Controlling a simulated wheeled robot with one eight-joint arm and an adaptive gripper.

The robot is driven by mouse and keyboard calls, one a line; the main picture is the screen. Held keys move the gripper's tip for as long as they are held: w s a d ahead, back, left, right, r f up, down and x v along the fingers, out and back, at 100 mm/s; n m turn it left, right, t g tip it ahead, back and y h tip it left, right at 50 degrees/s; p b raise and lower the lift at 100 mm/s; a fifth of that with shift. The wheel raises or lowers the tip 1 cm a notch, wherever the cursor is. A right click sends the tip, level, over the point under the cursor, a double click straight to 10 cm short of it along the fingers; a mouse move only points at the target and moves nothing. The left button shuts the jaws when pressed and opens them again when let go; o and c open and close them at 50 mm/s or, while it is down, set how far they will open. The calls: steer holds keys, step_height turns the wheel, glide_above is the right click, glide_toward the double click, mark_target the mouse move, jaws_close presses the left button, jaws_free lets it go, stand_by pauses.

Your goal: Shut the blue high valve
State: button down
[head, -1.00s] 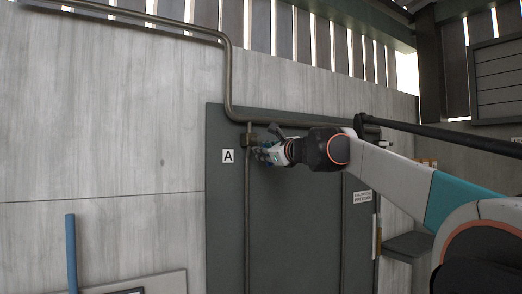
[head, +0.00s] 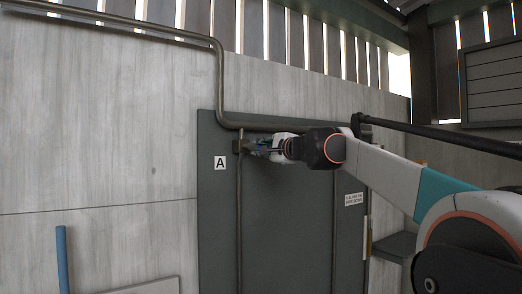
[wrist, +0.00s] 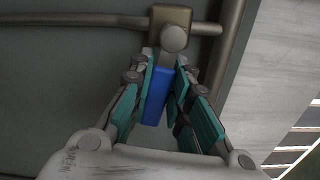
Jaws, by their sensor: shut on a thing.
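The blue valve handle (wrist: 156,97) shows in the wrist view, between the teal pads of my gripper (wrist: 165,85), which is shut on it. The handle joins a round metal knob on the brass valve body (wrist: 170,16), which sits on a metal pipe. In the head view my gripper (head: 262,148) is at the valve body (head: 241,146), high on the dark panel beside the "A" label (head: 220,162). The handle itself is mostly hidden there by the gripper.
A thin vertical pipe (head: 239,220) runs down from the valve on the dark panel (head: 285,230). A thicker pipe (head: 219,80) bends above it. A blue post (head: 62,258) stands at lower left. A dark shelf (head: 394,246) is at right.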

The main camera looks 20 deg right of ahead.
steer(key=shift+r+n+p, duration=0.3)
steer(key=shift+r+n, duration=0.05)
steer(key=shift+n, duration=0.65)
steer(key=c, duration=1.5)
jaws_free()
steer(key=shift+s, duration=0.1)
steer(key=v, duration=1.2)
steer(key=shift+r, duration=0.1)
